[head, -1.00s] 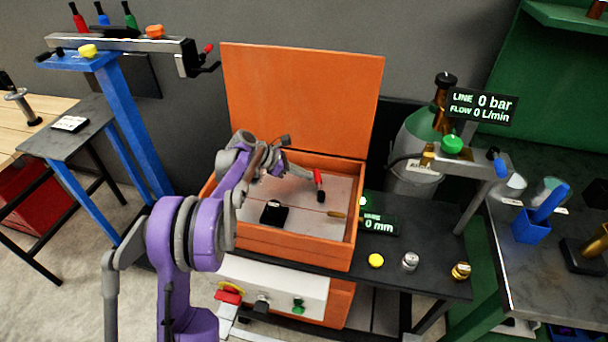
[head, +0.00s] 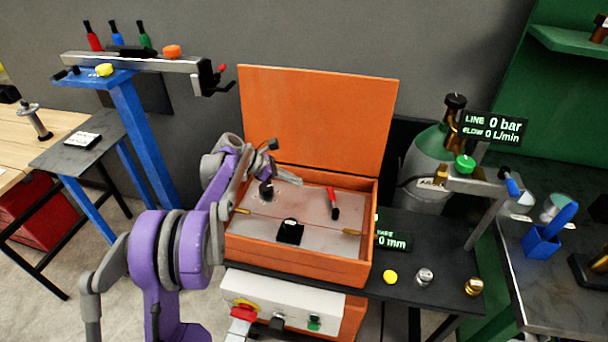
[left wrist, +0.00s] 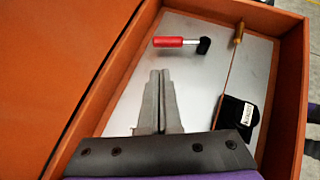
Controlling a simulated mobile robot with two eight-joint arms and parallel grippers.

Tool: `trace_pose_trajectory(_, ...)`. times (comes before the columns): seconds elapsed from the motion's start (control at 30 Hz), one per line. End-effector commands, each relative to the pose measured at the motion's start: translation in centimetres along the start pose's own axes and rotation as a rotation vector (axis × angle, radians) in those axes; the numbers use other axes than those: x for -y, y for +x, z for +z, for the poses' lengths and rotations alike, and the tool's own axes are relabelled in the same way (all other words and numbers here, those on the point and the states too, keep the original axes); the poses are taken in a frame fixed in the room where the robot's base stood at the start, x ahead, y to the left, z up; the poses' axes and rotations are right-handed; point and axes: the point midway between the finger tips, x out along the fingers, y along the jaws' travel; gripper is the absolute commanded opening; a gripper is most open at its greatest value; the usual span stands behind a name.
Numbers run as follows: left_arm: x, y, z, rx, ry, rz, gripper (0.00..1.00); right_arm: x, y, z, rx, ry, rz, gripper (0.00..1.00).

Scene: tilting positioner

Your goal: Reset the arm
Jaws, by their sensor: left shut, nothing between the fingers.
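My left arm reaches in from the left in the head view. Its gripper (head: 297,181) is shut and empty, above the inside of an open orange box (head: 300,265). In the left wrist view the shut fingers (left wrist: 160,75) point over the box's grey floor. A red-handled tool with a black end (head: 333,200) lies in the box, right of the gripper and apart from it; it also shows in the left wrist view (left wrist: 180,42). A black block with a white label (left wrist: 238,112) sits in the box; it also shows in the head view (head: 290,231). My right gripper is not in view.
The raised orange lid (head: 318,115) stands behind the gripper. A blue stand with a grey beam (head: 140,62) is at left. A gas cylinder (head: 425,160) and a dark table with a yellow button (head: 390,277) are at right. A control panel (head: 285,300) is below the box.

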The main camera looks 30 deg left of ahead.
Motion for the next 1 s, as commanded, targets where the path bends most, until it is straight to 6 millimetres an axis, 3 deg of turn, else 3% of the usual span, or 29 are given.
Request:
trace_pose_trajectory(0.23, 0.4, -0.3, 0.4, -0.007, 0.016, -0.002, 0.00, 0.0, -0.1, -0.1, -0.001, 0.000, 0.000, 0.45)
trace_pose_trajectory(0.37, 3.0, -0.1, 1.6, -0.057, 0.137, -0.007, 0.00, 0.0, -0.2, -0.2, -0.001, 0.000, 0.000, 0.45)
trace_pose_trajectory(0.5, 8.6, -0.1, 3.1, -0.164, 0.412, -0.029, 0.00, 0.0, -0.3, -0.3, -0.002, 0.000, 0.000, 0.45)
trace_pose_trajectory(0.67, 15.7, -0.9, 3.5, -0.298, 0.790, -0.078, 0.00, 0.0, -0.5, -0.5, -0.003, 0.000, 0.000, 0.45)
trace_pose_trajectory(0.87, 24.1, -2.5, 1.7, -0.446, 1.277, -0.174, 0.00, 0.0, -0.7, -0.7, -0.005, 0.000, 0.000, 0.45)
trace_pose_trajectory(1.0, 29.2, -3.7, -0.7, -0.540, 1.628, -0.263, 0.00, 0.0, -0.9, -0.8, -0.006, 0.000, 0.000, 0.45)
